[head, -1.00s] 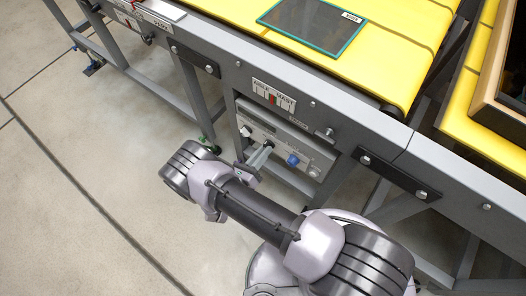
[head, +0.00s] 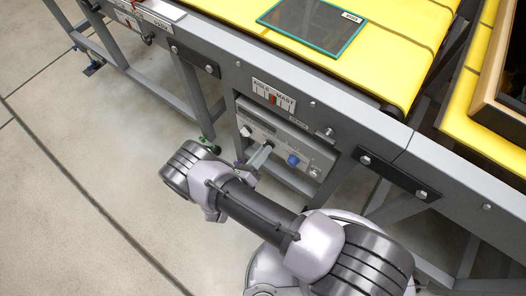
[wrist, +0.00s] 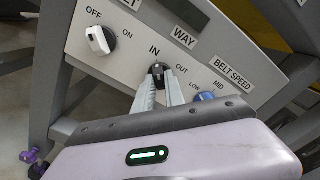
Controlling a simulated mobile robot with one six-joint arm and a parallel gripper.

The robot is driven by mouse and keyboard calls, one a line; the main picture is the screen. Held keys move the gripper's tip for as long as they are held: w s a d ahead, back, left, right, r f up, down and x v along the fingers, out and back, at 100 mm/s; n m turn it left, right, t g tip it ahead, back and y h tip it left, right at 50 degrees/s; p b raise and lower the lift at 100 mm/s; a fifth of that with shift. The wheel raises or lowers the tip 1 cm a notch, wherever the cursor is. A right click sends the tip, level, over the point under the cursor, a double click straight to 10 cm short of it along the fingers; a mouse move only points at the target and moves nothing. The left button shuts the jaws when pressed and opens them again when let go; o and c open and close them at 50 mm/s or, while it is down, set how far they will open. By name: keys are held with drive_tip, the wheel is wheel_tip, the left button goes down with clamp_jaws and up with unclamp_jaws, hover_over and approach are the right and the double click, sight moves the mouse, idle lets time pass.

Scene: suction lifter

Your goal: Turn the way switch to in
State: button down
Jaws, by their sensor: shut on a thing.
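The way switch (wrist: 158,68) is a small black knob on a grey control panel, under the WAY label, with IN printed above it and OUT to its right. My gripper (wrist: 157,80) is shut on this knob, one finger on each side. The fingers hide part of the knob, and its pointer direction is hard to tell. In the head view my gripper (head: 262,156) reaches the front of the panel (head: 262,118), where the knob is too small to make out.
On the panel, a white OFF/ON switch (wrist: 101,40) is left of the knob and a blue belt speed knob (wrist: 206,97) is at its right, close to the fingers. Above are the conveyor frame and yellow belt (head: 395,62) with a teal-edged dark plate (head: 312,24).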

drive_tip(key=c, duration=1.4)
unclamp_jaws()
drive_tip(key=p+v, duration=0.2)
drive_tip(key=v, duration=1.5)
drive_tip(key=shift+s, duration=0.25)
drive_tip(key=shift+a+f, duration=0.1)
drive_tip(key=shift+a, duration=0.05)
